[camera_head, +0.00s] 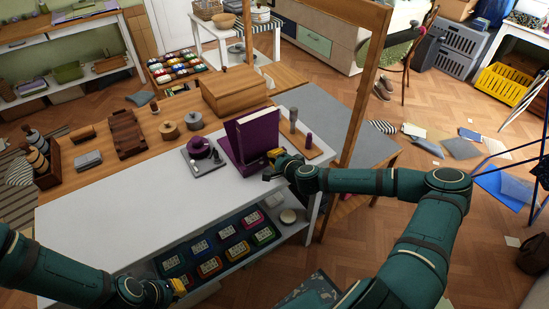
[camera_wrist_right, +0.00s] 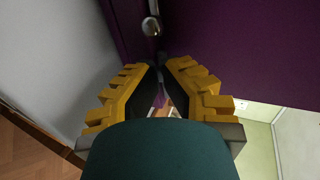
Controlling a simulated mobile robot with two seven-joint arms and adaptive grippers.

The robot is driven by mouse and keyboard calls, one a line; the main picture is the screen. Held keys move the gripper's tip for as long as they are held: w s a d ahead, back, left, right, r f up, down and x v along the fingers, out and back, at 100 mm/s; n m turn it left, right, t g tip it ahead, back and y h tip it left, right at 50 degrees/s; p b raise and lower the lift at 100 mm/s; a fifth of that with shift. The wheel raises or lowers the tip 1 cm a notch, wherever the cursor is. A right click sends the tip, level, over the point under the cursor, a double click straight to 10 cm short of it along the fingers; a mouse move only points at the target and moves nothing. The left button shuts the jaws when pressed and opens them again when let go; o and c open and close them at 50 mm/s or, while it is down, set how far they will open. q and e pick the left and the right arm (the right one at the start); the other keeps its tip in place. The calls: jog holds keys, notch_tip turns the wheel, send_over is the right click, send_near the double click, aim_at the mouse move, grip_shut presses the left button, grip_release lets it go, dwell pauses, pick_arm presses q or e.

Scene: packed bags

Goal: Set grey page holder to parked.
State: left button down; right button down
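A purple book-like stand (camera_head: 252,138) with a pale inner edge stands upright on the white worktop. My right gripper (camera_head: 275,155) is at its right side, close to the purple face. In the right wrist view, the yellow fingers of this gripper (camera_wrist_right: 160,68) come together at the tips, with no clear object between them. A small grey metal knob (camera_wrist_right: 151,27) shows just beyond the tips, against the purple surface; it may be part of the grey page holder. I cannot tell its setting.
A dark purple round device on a grey plate (camera_head: 205,158) stands left of the stand. A wooden block with upright pegs (camera_head: 295,136) stands to its right. A wooden box (camera_head: 234,92) is behind. The front left of the worktop (camera_head: 110,215) is clear.

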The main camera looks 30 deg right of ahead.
jog(key=shift+a, duration=0.25)
jog(key=c, duration=1)
grip_release()
jog(key=shift+w, duration=0.15)
jog(key=shift+d, duration=0.1)
jog(key=shift+s+d+r, duration=0.1)
jog(key=shift+s, duration=0.45)
jog(key=v, duration=1.1)
jog(key=shift+r, duration=0.1)
